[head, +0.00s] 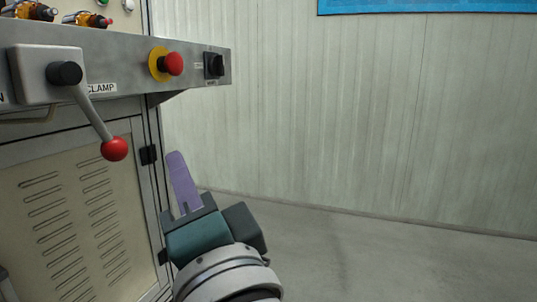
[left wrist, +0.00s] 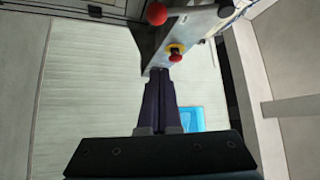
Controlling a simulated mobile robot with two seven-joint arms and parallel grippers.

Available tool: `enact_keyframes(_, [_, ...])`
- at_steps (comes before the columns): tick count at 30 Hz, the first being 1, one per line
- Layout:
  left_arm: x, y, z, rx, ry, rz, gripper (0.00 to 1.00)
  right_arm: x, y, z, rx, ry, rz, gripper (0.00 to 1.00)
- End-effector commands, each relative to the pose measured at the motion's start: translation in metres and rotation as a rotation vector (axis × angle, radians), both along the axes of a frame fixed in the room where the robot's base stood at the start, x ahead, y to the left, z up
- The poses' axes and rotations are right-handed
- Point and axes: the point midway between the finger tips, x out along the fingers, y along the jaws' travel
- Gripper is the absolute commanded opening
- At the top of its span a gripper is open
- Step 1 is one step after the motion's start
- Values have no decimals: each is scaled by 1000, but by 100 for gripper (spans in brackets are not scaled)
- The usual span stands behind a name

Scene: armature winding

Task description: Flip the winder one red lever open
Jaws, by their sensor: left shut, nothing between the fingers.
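The clamp lever of the machine is a grey arm with a red ball knob (head: 115,148). It hangs down and to the right from a black pivot (head: 64,74) on a grey box, next to a label reading "CLAMP". The red knob also shows at the top of the left wrist view (left wrist: 157,13). My left gripper (head: 176,156) is shut and empty, its purple fingers pointing up, to the right of the knob and slightly lower in the picture, apart from it. Its fingers also show in the left wrist view (left wrist: 160,75). My right gripper is in neither view.
A red emergency button (head: 173,64) on a yellow ring and a black rotary switch (head: 214,65) sit on the panel right of the lever. A vented cabinet door (head: 75,215) is below. Floor (head: 400,262) on the right is clear, before a pale wall.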

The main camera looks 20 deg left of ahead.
Motion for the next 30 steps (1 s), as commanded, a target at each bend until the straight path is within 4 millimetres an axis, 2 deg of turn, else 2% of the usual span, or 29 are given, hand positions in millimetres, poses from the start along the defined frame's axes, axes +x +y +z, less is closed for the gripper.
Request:
enact_keyframes(7, [1, 1, 1, -1, 0, 2, 0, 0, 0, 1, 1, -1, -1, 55])
enact_keyframes(11, [8, 8, 5, 1, -1, 3, 0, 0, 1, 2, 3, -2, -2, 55])
enact_keyframes(25, [69, 68, 30, 0, -1, 3, 0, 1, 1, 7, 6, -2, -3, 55])
enact_keyframes(30, [50, 80, 20, -1, 4, 3, 0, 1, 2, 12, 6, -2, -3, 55])
